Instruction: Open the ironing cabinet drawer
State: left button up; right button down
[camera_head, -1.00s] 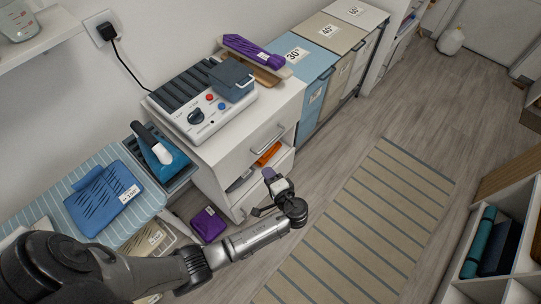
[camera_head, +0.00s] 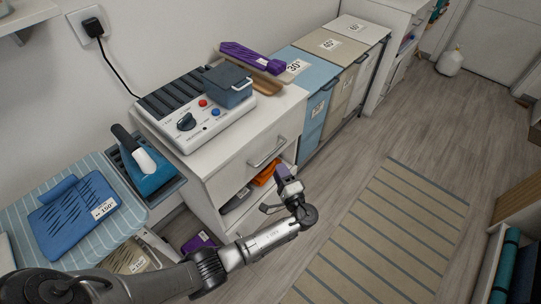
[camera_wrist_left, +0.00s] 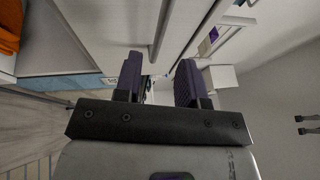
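The white ironing cabinet (camera_head: 222,189) stands against the wall. Its upper drawer (camera_head: 238,172) is shut flush, with a metal bar handle (camera_head: 267,152) across the front. My left gripper (camera_head: 282,176) is in front of the cabinet, just below and right of the handle in the head view, apart from it. In the left wrist view the two purple-padded fingers (camera_wrist_left: 158,80) are spread with an empty gap, and the handle bar (camera_wrist_left: 161,28) shows beyond them. My right gripper is in neither view.
An open shelf below the drawer holds an orange cloth (camera_head: 265,173). A control unit (camera_head: 195,110) sits on top. An ironing board (camera_head: 75,235) with a blue iron (camera_head: 150,170) is at left. Laundry bins (camera_head: 310,75) stand at right. The striped rug (camera_head: 385,235) and floor are clear.

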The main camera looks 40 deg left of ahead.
aim_at(271, 153)
pick_arm(q)
jog(key=b+x, duration=0.1)
jog(key=x, duration=0.6)
jog(key=shift+w+a, duration=0.15)
jog(key=shift+a, duration=0.2)
jog(key=shift+c, duration=0.3)
grip_shut()
